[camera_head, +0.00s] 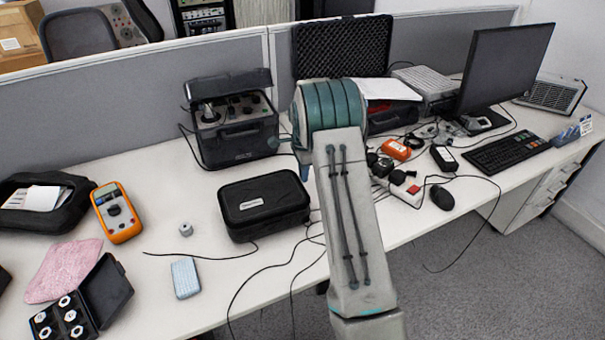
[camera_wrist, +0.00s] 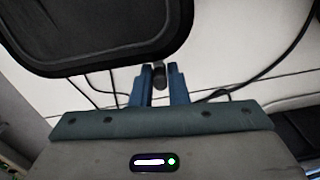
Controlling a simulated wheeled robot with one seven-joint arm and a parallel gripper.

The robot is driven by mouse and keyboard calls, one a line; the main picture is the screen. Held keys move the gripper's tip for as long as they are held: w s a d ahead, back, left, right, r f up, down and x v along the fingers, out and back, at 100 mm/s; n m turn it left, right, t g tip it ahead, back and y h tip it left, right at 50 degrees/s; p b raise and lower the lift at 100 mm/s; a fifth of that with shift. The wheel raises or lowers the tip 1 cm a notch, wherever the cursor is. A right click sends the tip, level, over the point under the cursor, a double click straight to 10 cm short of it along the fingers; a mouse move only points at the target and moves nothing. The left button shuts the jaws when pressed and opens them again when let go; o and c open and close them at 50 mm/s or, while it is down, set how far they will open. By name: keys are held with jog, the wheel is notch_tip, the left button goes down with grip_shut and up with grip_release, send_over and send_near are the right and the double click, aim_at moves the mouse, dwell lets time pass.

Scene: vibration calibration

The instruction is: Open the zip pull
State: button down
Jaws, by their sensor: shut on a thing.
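A black soft case (camera_head: 285,192) with a pale label lies closed on the desk, left of my arm in the head view. Its dark rounded corner fills the upper left of the wrist view (camera_wrist: 95,35). My gripper (camera_wrist: 160,80) has its two blue fingers just below that corner. A small dark zip pull (camera_wrist: 158,72) sits between the fingertips, and my gripper is shut on it. In the head view the zip pull cannot be made out, and my arm hides part of the area right of the case.
A black open-topped instrument box (camera_head: 240,145) stands behind the case. An orange multimeter (camera_head: 118,212) and a small grey knob (camera_head: 185,229) lie to the left. Loose black cables run across the desk in front. A power strip (camera_head: 405,192) and chargers lie right of my arm.

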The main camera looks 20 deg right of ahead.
jog(key=shift+s+d, duration=0.15)
jog(key=shift+d, duration=0.05)
jog(key=c, duration=1.6)
grip_release()
jog(key=shift+a, duration=0.15)
jog(key=shift+o, duration=1.1)
jog(key=shift+a, duration=0.35)
jog(key=shift+d, duration=0.1)
notch_tip(320, 180, up, 14)
